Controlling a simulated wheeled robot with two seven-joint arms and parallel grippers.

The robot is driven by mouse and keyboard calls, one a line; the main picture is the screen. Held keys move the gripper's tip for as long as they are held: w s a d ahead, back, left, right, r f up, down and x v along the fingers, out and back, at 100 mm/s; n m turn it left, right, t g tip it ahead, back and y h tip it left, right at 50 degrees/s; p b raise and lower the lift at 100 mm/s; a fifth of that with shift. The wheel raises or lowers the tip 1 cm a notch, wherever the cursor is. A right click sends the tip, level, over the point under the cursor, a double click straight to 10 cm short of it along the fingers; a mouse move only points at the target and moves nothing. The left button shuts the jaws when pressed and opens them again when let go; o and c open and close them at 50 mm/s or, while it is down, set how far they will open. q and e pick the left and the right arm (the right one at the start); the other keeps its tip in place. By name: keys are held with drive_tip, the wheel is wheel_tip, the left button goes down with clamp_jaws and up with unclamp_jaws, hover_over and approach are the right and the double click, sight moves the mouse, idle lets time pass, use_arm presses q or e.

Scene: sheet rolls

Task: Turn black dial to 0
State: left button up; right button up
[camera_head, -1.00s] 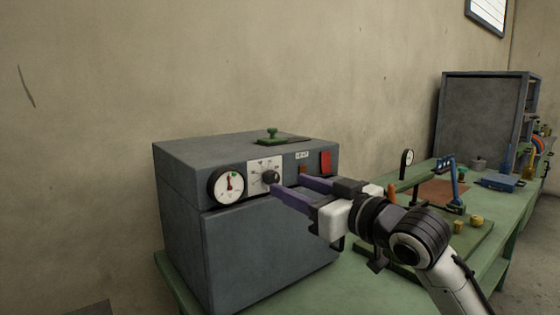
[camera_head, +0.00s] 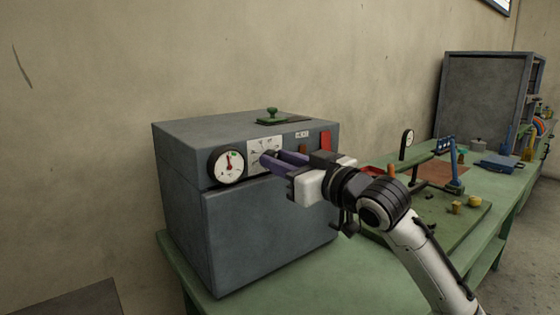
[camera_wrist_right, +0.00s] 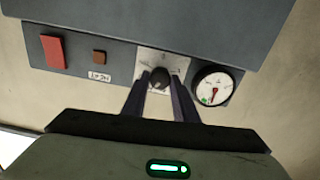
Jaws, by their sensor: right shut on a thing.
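The black dial (camera_wrist_right: 160,77) sits on a white scale plate (camera_wrist_right: 174,61) on the front of a grey box-shaped machine (camera_head: 262,235). My right gripper (camera_wrist_right: 160,84) is shut on the dial, one finger on each side of it. In the head view the right gripper (camera_head: 272,158) reaches the plate (camera_head: 256,145) from the right, and its fingers hide the dial. The dial's pointer and scale marks are too small to read. My left gripper is not in view.
Beside the plate is a round white gauge (camera_head: 227,165) with a red needle. A red switch (camera_head: 326,142) sits to the right, and a green handle (camera_head: 272,116) is on top. The green bench (camera_head: 320,268) continues right with tools and a blue clamp (camera_head: 451,170).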

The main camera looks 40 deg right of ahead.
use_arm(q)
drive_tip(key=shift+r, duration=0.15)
use_arm(e)
drive_tip(key=shift+n, duration=0.3)
use_arm(q)
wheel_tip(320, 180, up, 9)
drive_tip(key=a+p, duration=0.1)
drive_tip(key=p, duration=1.1)
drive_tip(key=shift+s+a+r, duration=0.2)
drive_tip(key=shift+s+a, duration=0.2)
use_arm(e)
drive_tip(key=n, duration=2.6)
drive_tip(key=shift+f, duration=0.15)
drive_tip(key=shift+n, duration=0.3)
